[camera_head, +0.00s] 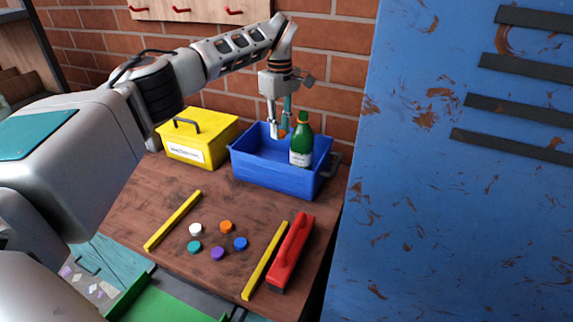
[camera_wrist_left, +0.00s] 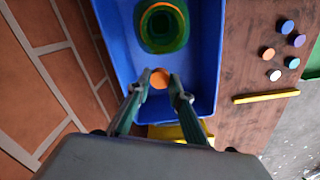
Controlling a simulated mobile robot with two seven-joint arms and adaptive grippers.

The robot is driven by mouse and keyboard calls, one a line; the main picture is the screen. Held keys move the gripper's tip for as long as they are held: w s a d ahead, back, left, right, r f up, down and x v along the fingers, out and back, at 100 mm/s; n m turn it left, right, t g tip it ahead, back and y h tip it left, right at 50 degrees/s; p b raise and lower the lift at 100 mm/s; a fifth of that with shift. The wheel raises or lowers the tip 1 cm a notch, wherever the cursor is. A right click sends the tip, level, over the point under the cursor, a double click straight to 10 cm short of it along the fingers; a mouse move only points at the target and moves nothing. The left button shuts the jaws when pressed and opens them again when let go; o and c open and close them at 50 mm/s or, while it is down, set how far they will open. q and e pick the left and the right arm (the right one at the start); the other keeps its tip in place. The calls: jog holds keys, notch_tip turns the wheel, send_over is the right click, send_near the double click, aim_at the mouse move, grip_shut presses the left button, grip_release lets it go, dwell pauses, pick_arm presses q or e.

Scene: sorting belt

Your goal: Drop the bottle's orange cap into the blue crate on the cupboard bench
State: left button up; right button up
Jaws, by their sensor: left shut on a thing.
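My left gripper (camera_head: 281,132) is shut on a small round orange cap (camera_head: 282,134). In the left wrist view the orange cap (camera_wrist_left: 159,78) sits between the fingertips (camera_wrist_left: 159,82), over the inside of the blue crate (camera_wrist_left: 205,60). In the head view the blue crate (camera_head: 270,177) stands on the wooden bench, against the brick wall. A green bottle (camera_head: 302,143) with a pale label and an orange band at its neck stands upright in the right part of the crate. The bottle (camera_wrist_left: 163,28) shows from above in the wrist view. My right gripper is not in view.
A yellow box (camera_head: 190,150) with a dark handle stands left of the crate. On the bench (camera_head: 165,190) lie several loose caps, another orange one (camera_head: 227,226) among them, yellow bars (camera_head: 173,220) and a red block (camera_head: 291,250). A blue rusty panel (camera_head: 450,200) rises at the right.

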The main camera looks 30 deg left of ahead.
pick_arm(q)
jog(key=shift+f, duration=0.6)
jog(key=o, duration=0.7)
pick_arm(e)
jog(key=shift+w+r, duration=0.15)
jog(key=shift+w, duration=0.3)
pick_arm(q)
notch_tip(320, 180, up, 12)
jog(key=shift+r, duration=0.1)
